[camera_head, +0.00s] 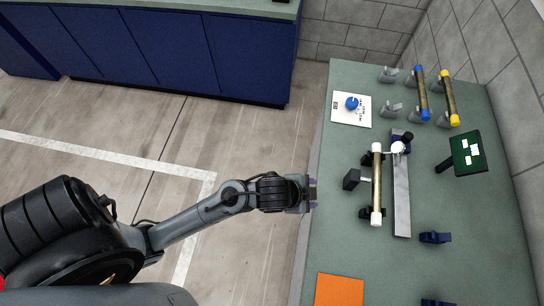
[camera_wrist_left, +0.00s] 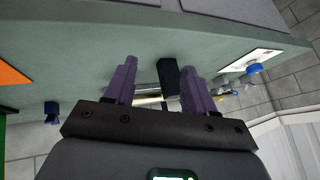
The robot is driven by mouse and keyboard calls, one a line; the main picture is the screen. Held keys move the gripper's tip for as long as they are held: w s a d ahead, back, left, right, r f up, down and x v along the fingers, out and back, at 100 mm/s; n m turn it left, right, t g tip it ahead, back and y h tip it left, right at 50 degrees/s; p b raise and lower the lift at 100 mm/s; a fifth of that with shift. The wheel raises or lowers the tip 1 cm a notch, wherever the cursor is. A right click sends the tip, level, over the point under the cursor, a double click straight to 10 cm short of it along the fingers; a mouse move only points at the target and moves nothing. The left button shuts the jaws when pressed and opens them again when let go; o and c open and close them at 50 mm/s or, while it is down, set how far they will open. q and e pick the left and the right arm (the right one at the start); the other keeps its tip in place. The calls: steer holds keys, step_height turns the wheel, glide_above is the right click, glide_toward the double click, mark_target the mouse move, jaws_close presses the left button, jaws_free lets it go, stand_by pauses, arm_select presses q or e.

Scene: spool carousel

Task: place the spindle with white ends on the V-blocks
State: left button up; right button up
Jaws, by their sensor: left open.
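The spindle with white ends (camera_head: 376,184) has a brassy shaft and lies lengthwise on the table, its ends by dark supports (camera_head: 365,213). Whether it rests in them is unclear. A black block (camera_head: 351,179) stands just left of its middle; it also shows between the fingers in the left wrist view (camera_wrist_left: 168,76). My left gripper (camera_head: 313,193) is open and empty at the table's left edge, apart from the spindle. Its purple fingers are spread in the left wrist view (camera_wrist_left: 160,72). Dark blue notched blocks, possibly the V-blocks, stand at right (camera_head: 435,237) and the bottom edge (camera_head: 430,302).
A long grey bar (camera_head: 401,195) lies right of the spindle, with a white round dial (camera_head: 398,148) at its far end. Blue-ended (camera_head: 422,95) and yellow-ended (camera_head: 449,98) spindles are at the back near grey stands (camera_head: 391,109). An orange sheet (camera_head: 339,289) lies in front.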

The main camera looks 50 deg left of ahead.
arm_select(q)
steer(key=s+a+f+n+g+y, duration=0.2)
steer(key=s+a+n, duration=0.5)
steer(key=s, duration=0.6)
steer(key=a+f+g, duration=0.1)
steer(key=a, duration=0.1)
steer(key=shift+a+n, duration=0.3)
